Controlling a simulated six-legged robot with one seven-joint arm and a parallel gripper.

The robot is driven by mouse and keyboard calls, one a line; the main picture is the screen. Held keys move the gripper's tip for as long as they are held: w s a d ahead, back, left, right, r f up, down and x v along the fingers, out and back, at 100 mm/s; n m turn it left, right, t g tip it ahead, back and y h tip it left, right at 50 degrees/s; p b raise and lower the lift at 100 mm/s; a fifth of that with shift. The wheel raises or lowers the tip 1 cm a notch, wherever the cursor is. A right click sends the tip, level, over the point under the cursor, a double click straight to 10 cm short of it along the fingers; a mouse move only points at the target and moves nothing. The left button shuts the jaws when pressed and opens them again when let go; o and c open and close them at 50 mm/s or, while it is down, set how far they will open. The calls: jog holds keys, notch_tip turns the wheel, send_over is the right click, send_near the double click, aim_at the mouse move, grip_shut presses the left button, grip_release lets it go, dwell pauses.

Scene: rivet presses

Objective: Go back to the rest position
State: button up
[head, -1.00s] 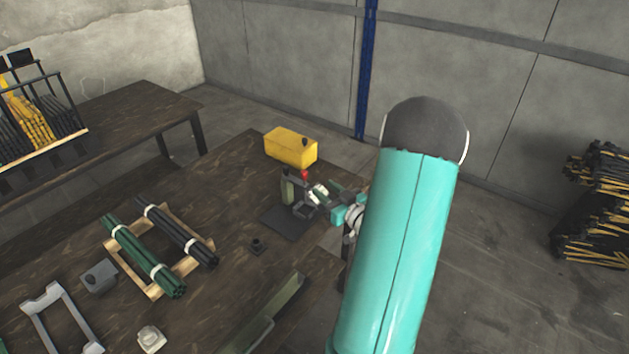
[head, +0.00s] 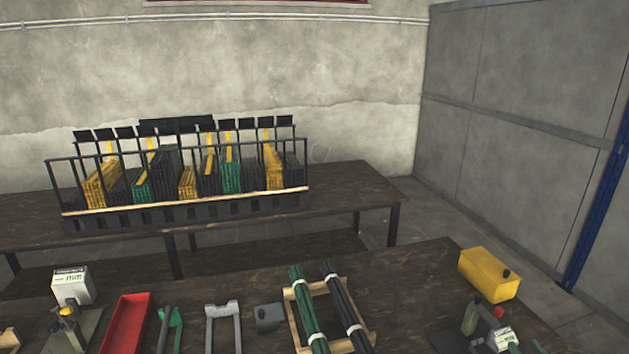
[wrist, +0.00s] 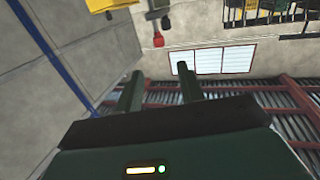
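My gripper (wrist: 161,75) shows in the wrist view with its two dark green fingers apart and nothing between them. In that view the scene appears upside down. A red knob (wrist: 158,41) on dark press parts shows beyond the fingertips, apart from them. In the head view a rivet press (head: 470,318) with a red knob (head: 498,312) stands at the lower right, partly cut off by the bottom edge. My gripper cannot be made out clearly in the head view.
The near workbench (head: 240,280) holds a yellow box (head: 489,273), dark and green rod bundles on a wooden frame (head: 292,318), a red tray (head: 125,322) and a grey bracket (head: 222,325). A rack (head: 120,218) stands on the back table (head: 340,190). A blue post (head: 600,200) is at right.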

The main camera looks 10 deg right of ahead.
jog(key=w+a+r+n+g+h, duration=0.1)
jog(key=w+a+r+g+h, duration=0.1)
jog(key=w+a+r+g, duration=0.45)
jog(key=w+a+r, duration=0.2)
jog(key=a+r, duration=0.4)
jog(key=a, duration=0.2)
jog(key=s+a+r+g+y, duration=0.2)
jog(key=s+a, duration=0.6)
jog(key=a, duration=0.4)
jog(key=s+a+r+g+y, duration=0.2)
jog(key=s+a, duration=0.6)
jog(key=a, duration=0.4)
jog(key=shift+s+a+r+n+g+y, duration=0.25)
jog(key=shift+a+n+g+y, duration=0.2)
jog(key=shift+g, duration=0.3)
